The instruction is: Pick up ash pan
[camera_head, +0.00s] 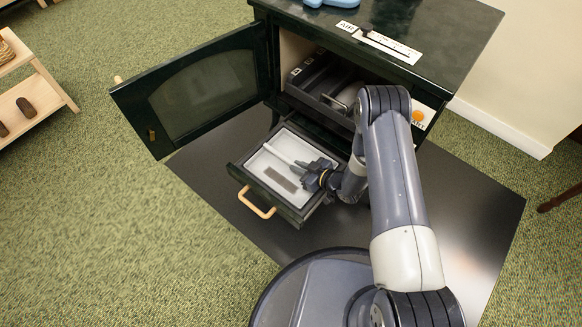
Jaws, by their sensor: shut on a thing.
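The ash pan (262,165) is a pale, shallow rectangular tray lying inside the pulled-out lower drawer (247,180) of the dark green stove. A brown-grey rectangular patch shows on its floor, and a light bar runs across it towards my gripper. My gripper (304,168) reaches in from the right, low over the pan's right part, and is shut on the pan. The exact place of contact is small and partly hidden by the fingers. The pan still appears to lie within the drawer walls.
The stove door (197,95) stands open to the left above the drawer. The drawer's wooden handle (257,205) faces front-left. A black floor plate (220,165) lies under the stove. Green carpet (120,240) is clear at left; a wooden shelf (45,85) stands far left.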

